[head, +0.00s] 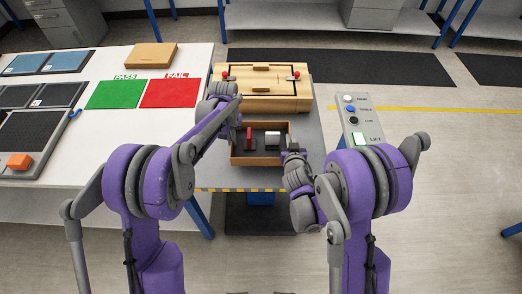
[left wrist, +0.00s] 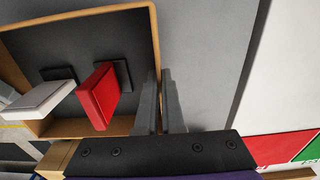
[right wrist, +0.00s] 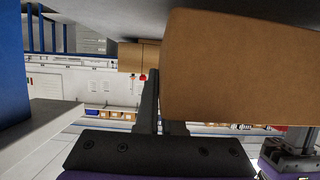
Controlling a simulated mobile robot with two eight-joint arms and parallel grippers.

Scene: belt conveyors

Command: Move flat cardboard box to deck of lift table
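A flat cardboard box (head: 151,56) lies closed on the white table, behind the green and red mats. The grey lift table deck (head: 215,177) is in the middle of the head view, with a striped front edge. An open brown tray (head: 262,160) is on or just over it, holding a red and a white upright piece. My left gripper (left wrist: 160,100) is shut on the tray's left wall, one finger inside and one outside. My right gripper (right wrist: 160,105) is shut on the opposite wall (right wrist: 240,70), one finger partly hidden behind it. Any gap under the tray cannot be told.
A wooden case (head: 262,88) with red-tipped latches fills the deck's rear. A button panel (head: 358,122) stands to the right. The green PASS mat (head: 115,94) and red FAIL mat (head: 170,93) lie on the white table (head: 95,150). Dark trays and an orange block (head: 19,161) are at far left.

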